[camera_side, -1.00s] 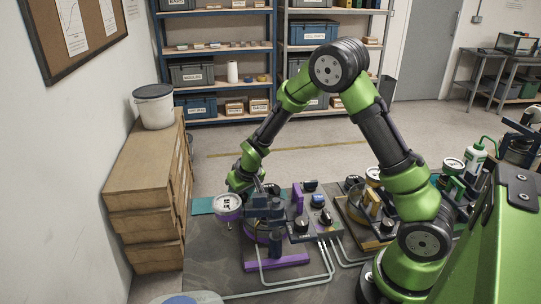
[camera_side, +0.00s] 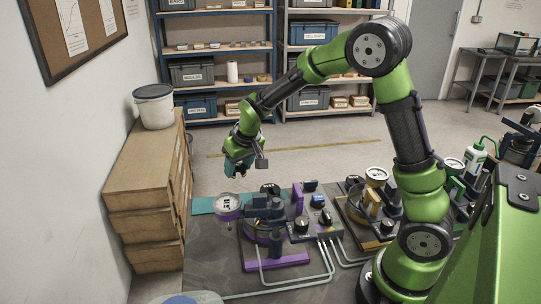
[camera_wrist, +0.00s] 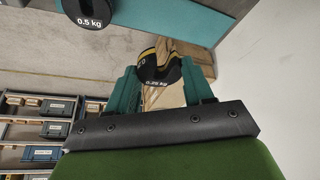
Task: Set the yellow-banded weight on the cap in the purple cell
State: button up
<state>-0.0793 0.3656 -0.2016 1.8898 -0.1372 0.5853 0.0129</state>
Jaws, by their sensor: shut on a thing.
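The yellow-banded weight (camera_wrist: 158,66), black and marked 0.25 kg, sits between the teal fingers of my gripper (camera_wrist: 161,84) in the wrist view. In the side view my gripper (camera_side: 238,170) is raised above the back left of the bench, behind the purple cell; the weight is too small to make out there. The purple cell has a purple base plate (camera_side: 276,261), a round dial gauge (camera_side: 228,206), dark blocks and a purple upright (camera_side: 298,199). I cannot make out its cap among the dark parts.
A second cell with a yellow part (camera_side: 371,205) and a gauge stands right of the purple cell. Grey pipes run along the bench front.

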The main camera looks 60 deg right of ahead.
jog(key=s+a+r+n+y, duration=0.25)
jog(key=s+r+n, duration=0.2)
jog(key=s, duration=0.85)
jog(key=shift+m+h, duration=0.25)
jog(key=shift+h, duration=0.2)
jog(key=shift+w+a+f, duration=0.1)
jog(key=shift+a+f, duration=0.05)
jog(key=shift+f, duration=1.1)
jog(key=shift+w+a+f, duration=0.1)
jog(key=shift+a+f, duration=0.05)
jog(key=shift+f, duration=1.15)
jog(key=shift+a+f, duration=0.15)
jog(key=shift+f, duration=1.1)
jog(key=shift+f, duration=0.2)
jog(key=o, duration=1.3)
